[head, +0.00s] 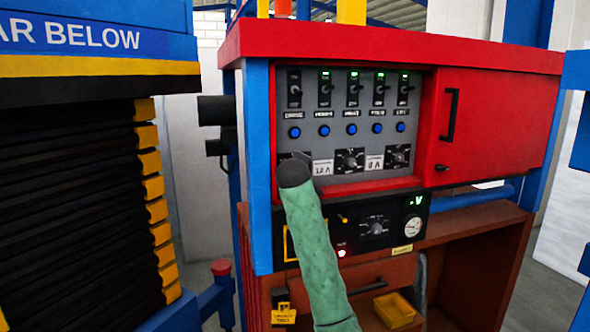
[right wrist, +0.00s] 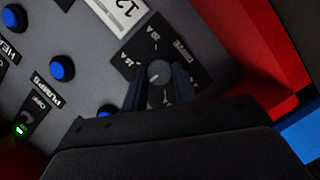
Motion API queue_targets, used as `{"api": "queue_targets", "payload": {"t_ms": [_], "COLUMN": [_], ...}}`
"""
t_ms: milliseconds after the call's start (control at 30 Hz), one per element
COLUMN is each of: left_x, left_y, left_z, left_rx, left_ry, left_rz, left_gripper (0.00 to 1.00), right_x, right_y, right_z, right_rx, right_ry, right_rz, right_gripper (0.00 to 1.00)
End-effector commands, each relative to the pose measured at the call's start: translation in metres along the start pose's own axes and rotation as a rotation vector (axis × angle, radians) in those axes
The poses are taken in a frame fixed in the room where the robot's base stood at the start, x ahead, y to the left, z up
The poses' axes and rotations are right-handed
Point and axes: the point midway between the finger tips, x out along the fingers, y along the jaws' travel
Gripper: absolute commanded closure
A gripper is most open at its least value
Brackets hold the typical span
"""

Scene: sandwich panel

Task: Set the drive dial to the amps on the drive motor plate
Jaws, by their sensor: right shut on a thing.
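The drive dial (right wrist: 158,72) is a dark knob on a black plate lettered DRIVE, with 16 A and 20 A marks readable in the right wrist view. My right gripper (right wrist: 158,88) has one finger on each side of the knob and is shut on it. A pale mark on the knob points down and left there; its exact setting is unclear. In the head view my right gripper (head: 296,172) covers most of this dial. A white plate (right wrist: 118,12) beside it shows 12; it also shows in the head view (head: 323,167), its letter unclear. My left gripper is out of view.
A second dial (head: 350,160), a white plate with an 8 (head: 374,163) and a third dial (head: 398,156) continue the row. Blue buttons (head: 351,129) and switches (head: 353,90) sit above. A black lower panel (head: 376,229) and a red door (head: 500,120) are near.

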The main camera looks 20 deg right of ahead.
Motion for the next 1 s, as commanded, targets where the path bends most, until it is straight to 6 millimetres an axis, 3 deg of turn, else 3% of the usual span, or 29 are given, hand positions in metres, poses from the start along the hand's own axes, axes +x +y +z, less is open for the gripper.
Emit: {"api": "queue_targets", "payload": {"t_ms": [467,500,600,1000], "left_x": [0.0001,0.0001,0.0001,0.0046], "left_y": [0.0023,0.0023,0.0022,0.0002], "left_z": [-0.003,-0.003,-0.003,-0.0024], "left_rx": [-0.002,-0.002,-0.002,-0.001], "left_ry": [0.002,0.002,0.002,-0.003], "left_rz": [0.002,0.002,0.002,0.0], "left_gripper": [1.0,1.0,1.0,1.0], "right_x": [0.0008,0.0008,0.0007,-0.0061], "right_y": [-0.0018,-0.0018,-0.0015,-0.002], "right_z": [0.0013,0.0013,0.0011,0.001], "right_rx": [0.012,0.011,0.011,0.011], "right_ry": [-0.002,-0.002,-0.002,0.001], "right_rz": [-0.008,-0.008,-0.007,-0.004], "right_gripper": [0.95,0.66,0.5,0.5]}}
